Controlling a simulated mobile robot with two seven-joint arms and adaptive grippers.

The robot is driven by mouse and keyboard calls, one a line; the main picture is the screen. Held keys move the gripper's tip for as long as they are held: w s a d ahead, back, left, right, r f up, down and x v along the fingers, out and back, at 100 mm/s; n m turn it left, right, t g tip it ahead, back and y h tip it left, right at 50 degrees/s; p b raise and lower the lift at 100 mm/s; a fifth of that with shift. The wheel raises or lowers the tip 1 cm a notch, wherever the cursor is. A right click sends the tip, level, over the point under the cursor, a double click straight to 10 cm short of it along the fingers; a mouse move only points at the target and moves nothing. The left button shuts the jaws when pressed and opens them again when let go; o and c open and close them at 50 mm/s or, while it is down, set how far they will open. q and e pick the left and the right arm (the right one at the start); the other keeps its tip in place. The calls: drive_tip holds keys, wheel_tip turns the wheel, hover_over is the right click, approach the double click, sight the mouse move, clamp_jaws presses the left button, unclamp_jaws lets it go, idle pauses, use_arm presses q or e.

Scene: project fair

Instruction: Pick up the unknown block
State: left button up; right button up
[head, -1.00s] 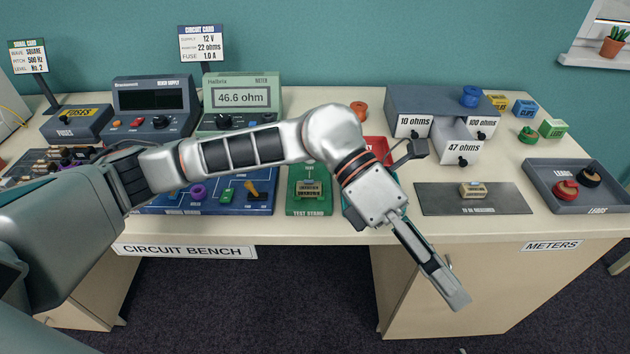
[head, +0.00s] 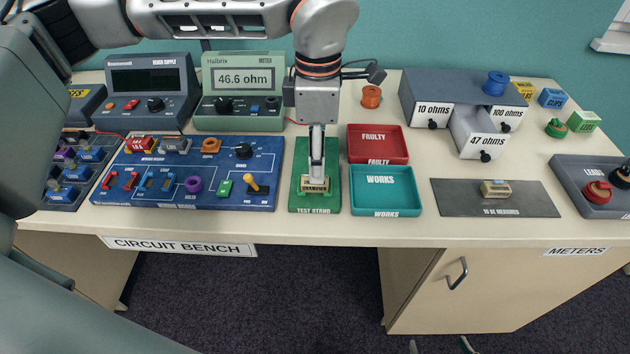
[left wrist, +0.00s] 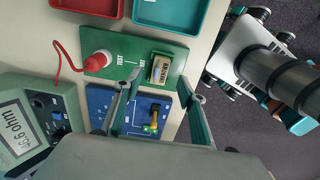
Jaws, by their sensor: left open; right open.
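A beige block (head: 314,184) with a dark label sits on the green test stand (head: 302,160). A similar beige block (head: 495,188) lies on the dark mat marked to be measured (head: 455,204). My left gripper (head: 317,174) points down over the stand, close to the block there, partly covering it in the head view. In the left wrist view, its open fingers (left wrist: 158,92) stand on either side of the line to the block (left wrist: 160,70); I cannot tell whether they touch it. Only the open fingertips of my right gripper (head: 440,346) show, low in front of the bench.
The red faulty tray (head: 379,157) and teal works tray (head: 387,210) stand right of the stand. The blue wiring board (head: 165,198) is close on its left. The meter (head: 240,105) behind reads 46.6 ohm. A red lead (left wrist: 65,56) plugs into the stand.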

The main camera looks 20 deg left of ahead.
use_arm(q)
drive_tip(key=f, duration=0.5)
drive_tip(key=shift+a+f, duration=0.1)
drive_tip(key=shift+a, duration=0.15)
drive_tip(key=shift+s, duration=0.1)
clamp_jaws()
